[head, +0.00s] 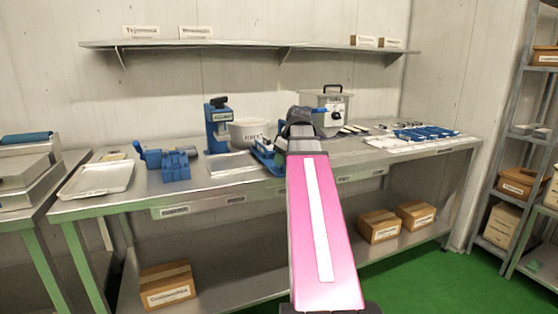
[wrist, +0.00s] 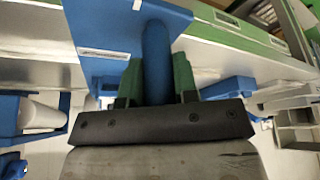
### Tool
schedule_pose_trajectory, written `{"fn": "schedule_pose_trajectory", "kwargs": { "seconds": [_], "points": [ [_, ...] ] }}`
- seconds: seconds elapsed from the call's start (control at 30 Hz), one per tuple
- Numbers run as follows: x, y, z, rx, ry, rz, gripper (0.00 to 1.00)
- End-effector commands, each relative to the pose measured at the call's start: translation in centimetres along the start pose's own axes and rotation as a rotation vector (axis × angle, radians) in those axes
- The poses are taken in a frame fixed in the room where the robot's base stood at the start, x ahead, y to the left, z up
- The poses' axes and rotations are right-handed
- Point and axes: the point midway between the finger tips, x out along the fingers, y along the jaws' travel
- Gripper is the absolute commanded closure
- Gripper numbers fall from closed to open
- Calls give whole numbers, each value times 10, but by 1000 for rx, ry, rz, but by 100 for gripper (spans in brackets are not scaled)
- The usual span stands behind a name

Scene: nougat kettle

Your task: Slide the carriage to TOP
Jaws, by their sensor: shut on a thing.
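My gripper (wrist: 154,80) shows in the wrist view with two green fingers shut on a blue round handle (wrist: 156,45). The handle meets a blue plate (wrist: 115,22) with a small pale label, its writing unreadable. This may be the carriage; I cannot tell for sure. In the head view my gripper (head: 300,118) is over the middle of the bench, its fingertips hidden by my pink arm. A blue device (head: 264,152) with a pale part stands just left of it, partly hidden by the arm. No TOP mark is readable.
Flat blue pieces (head: 425,132) lie right. A shelf (head: 250,44) hangs above.

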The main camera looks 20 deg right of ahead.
Motion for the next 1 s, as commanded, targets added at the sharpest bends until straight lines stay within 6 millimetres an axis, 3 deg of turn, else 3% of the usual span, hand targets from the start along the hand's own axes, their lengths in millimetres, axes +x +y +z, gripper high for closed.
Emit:
{"fn": "schedule_pose_trajectory", "kwargs": {
  "seconds": [0.17, 0.2, 0.27, 0.3, 0.67, 1.0],
  "points": [
    [0, 0, 0, -1, -1, 0, 100],
    [0, 0, 0, -1, -1, 0, 69],
    [0, 0, 0, -1, -1, 0, 50],
    [0, 0, 0, -1, -1, 0, 47],
    [-5, 0, 0, 0, 0, 0, 47],
    [-51, 1, -1, 0, 1, 2, 47]
  ]
}}
